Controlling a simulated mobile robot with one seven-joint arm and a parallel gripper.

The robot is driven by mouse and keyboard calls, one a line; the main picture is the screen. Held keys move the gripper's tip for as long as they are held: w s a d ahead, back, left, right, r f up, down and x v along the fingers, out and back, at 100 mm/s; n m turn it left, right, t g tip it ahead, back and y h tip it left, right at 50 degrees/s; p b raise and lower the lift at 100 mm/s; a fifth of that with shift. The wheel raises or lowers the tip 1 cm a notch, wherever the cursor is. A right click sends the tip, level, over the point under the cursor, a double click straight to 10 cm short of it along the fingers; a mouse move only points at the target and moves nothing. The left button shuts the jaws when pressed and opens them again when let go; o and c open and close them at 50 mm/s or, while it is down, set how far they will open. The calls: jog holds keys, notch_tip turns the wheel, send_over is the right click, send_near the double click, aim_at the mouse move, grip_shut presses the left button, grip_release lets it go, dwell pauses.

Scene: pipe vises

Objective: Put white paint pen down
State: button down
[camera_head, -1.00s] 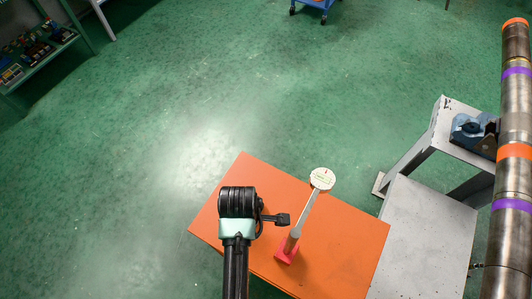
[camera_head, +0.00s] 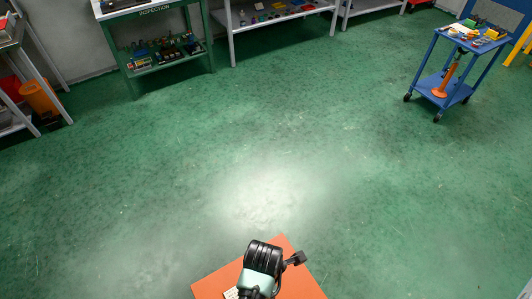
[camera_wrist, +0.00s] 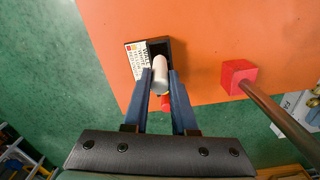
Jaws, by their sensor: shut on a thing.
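The white paint pen (camera_wrist: 160,82) is a pale cylinder between the two blue fingers of my gripper (camera_wrist: 161,74) in the wrist view. My gripper is shut on it. Its pale end points toward a black, box-like holder (camera_wrist: 160,47) on the orange tabletop (camera_wrist: 210,35). I cannot tell whether the pen touches the holder or is above it. In the head view my wrist (camera_head: 263,258) shows over the orange tabletop (camera_head: 208,288) at the bottom edge; the fingers and pen are hidden there.
A printed white label (camera_wrist: 136,60) lies beside the holder. A red block (camera_wrist: 238,76) with a metal post stands to the right on the tabletop. In the head view, open green floor (camera_head: 250,160) lies beyond, with a blue cart (camera_head: 440,90) and shelving at the back.

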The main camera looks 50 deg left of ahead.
jog(key=shift+f, duration=2.5)
jog(key=shift+f, duration=0.15)
jog(key=c, duration=0.7)
grip_release()
notch_tip(320, 180, up, 12)
jog(key=shift+r, duration=0.2)
jog(key=shift+w, duration=0.1)
